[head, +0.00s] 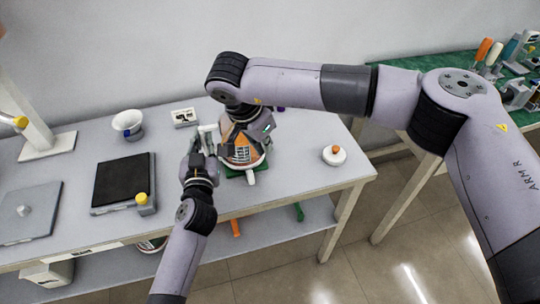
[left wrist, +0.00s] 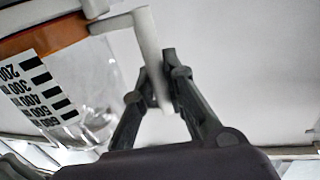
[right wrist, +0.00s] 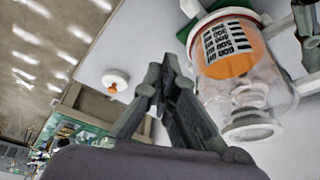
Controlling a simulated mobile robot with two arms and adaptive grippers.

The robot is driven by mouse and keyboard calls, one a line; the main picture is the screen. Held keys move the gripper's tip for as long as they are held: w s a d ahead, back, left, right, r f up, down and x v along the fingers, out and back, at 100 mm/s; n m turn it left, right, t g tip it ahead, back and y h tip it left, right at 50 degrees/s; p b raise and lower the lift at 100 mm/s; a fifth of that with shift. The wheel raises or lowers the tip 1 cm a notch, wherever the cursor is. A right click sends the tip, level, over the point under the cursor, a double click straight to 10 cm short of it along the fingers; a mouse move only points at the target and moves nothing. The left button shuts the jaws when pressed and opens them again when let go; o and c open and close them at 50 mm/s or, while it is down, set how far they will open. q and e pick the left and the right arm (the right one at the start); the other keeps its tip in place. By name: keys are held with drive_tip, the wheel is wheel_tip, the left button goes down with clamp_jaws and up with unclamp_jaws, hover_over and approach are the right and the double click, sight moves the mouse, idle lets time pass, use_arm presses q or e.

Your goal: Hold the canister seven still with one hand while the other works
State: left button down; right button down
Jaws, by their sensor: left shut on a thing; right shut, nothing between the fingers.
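The canister (head: 243,150) is a clear vessel with an orange part and a black-and-white scale label, standing on a green base on the table. It also shows in the left wrist view (left wrist: 62,88) and in the right wrist view (right wrist: 235,62). My left gripper (head: 207,138) is shut on its white handle, which stands between the fingers in the left wrist view (left wrist: 167,78). My right gripper (right wrist: 163,75) is shut and empty beside the canister, apart from it in the right wrist view. In the head view, my right arm's end partly hides the canister's top.
A white round piece with an orange top (head: 335,155) lies on the table to the right. A white bowl (head: 128,122), a black-topped scale (head: 122,182) and a yellow-capped item (head: 144,204) stand to the left. The table's right end is mostly clear.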

drive_tip(key=shift+a+r, duration=0.15)
drive_tip(key=shift+r, duration=0.5)
use_arm(q)
drive_tip(key=c, duration=1.6)
unclamp_jaws()
drive_tip(key=shift+o, duration=0.2)
